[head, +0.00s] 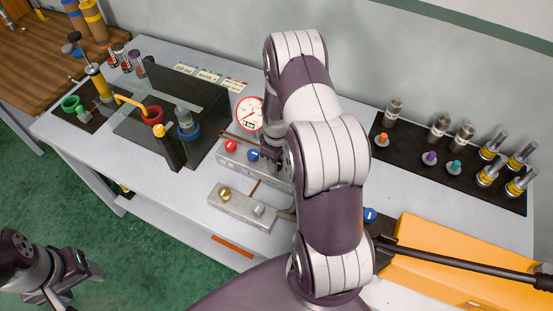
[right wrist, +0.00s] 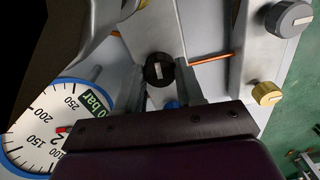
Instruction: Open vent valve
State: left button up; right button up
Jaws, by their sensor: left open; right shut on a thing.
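A black knob (right wrist: 158,70) with a pale pointer bar sits on a grey valve block in the right wrist view. My right gripper (right wrist: 160,76) has its fingers on both sides of this knob and is shut on it. In the head view my right arm covers the knob, and the gripper (head: 272,158) is at the right end of the rear valve block (head: 240,168). This block also carries a red knob (head: 231,146) and a blue knob (head: 253,155). My left gripper (head: 82,282) is open and empty, over the floor at lower left.
The front block (head: 236,212) bears a gold knob (head: 225,192) and a grey knob (head: 258,209). A round gauge (head: 249,113) stands behind. A dark clear screen (head: 205,115) is at left, a black mat (head: 450,175) with fittings at right, and an orange case (head: 440,255) at front right.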

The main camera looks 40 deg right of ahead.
jog(key=o, duration=1)
jog(key=shift+o, duration=0.2)
jog(key=shift+r, duration=0.15)
notch_tip(320, 180, up, 12)
jog(key=b, duration=0.3)
jog(key=shift+r, duration=0.25)
